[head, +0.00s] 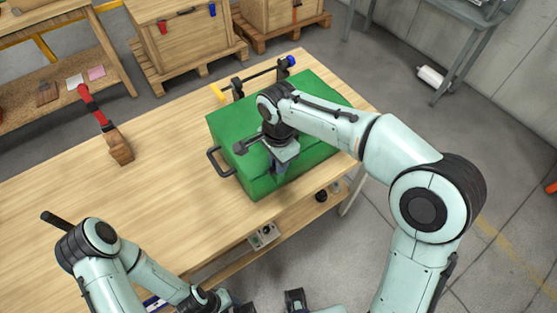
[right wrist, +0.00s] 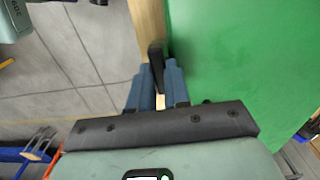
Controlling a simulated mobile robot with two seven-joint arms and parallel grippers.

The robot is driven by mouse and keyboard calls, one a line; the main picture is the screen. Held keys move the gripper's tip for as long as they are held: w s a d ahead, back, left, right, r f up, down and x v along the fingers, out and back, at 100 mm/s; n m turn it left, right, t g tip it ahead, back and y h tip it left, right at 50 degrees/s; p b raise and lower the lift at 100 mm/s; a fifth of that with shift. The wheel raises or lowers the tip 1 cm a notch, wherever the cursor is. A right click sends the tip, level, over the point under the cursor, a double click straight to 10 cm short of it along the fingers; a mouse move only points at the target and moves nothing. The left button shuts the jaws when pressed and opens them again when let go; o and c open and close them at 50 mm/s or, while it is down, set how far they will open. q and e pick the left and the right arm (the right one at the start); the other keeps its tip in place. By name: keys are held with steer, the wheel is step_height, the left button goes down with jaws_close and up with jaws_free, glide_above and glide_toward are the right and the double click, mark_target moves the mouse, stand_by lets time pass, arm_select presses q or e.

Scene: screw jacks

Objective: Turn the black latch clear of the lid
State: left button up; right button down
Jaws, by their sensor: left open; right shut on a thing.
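A green box with a flat green lid (head: 325,95) sits on the wooden table; the lid also fills the right side of the right wrist view (right wrist: 240,65). The black latch (right wrist: 156,56) is upright in that view at the lid's edge, between the blue fingers of my right gripper (right wrist: 158,86), which is shut on it. In the head view my right gripper (head: 282,160) is over the box's near side and hides the latch. My left gripper (head: 268,304) is low at the bottom edge, partly cut off, open and away from the box.
A black side handle (head: 216,163) sticks out at the box's left. Behind the box is a dark bar with a blue knob (head: 291,61) and a yellow end. The table between is clear.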

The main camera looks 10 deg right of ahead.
stand_by(0.3)
steer(key=c, duration=1.1)
jaws_free()
steer(key=shift+r, duration=0.1)
arm_select(q)
steer(key=r, duration=0.1)
steer(key=w+r+p, duration=0.1)
steer(key=r+p, duration=0.1)
steer(key=shift+w, duration=0.3)
arm_select(e)
step_height(320, 180, up, 13)
steer(key=shift+r, duration=0.1)
arm_select(q)
steer(key=shift+s, duration=0.1)
